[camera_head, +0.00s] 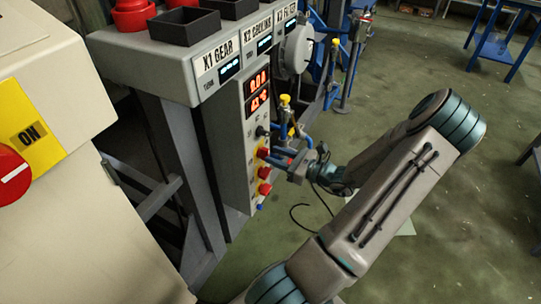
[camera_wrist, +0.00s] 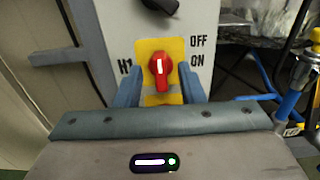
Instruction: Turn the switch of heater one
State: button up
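The heater one switch is a red knob (camera_wrist: 160,72) on a yellow plate, marked H1, with OFF above ON at its right. Its white line stands nearly upright in the wrist view. In the head view it is the upper red knob (camera_head: 263,153) on the grey control panel (camera_head: 232,140). My gripper (camera_wrist: 161,88) is open, with one blue finger on each side of the knob. I cannot tell whether the fingers touch it. In the head view, my gripper (camera_head: 279,157) reaches the panel from the right.
A black knob (camera_head: 261,131) sits above the heater one switch, and more red knobs (camera_head: 264,172) sit below. A yellow-topped valve (camera_head: 285,100) and blue tubing stand close by. A beige cabinet (camera_head: 70,210) with a red ON switch (camera_head: 12,174) is at the left.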

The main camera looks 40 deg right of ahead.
aim_at(264, 154)
jog(key=shift+x, duration=1.25)
grip_shut()
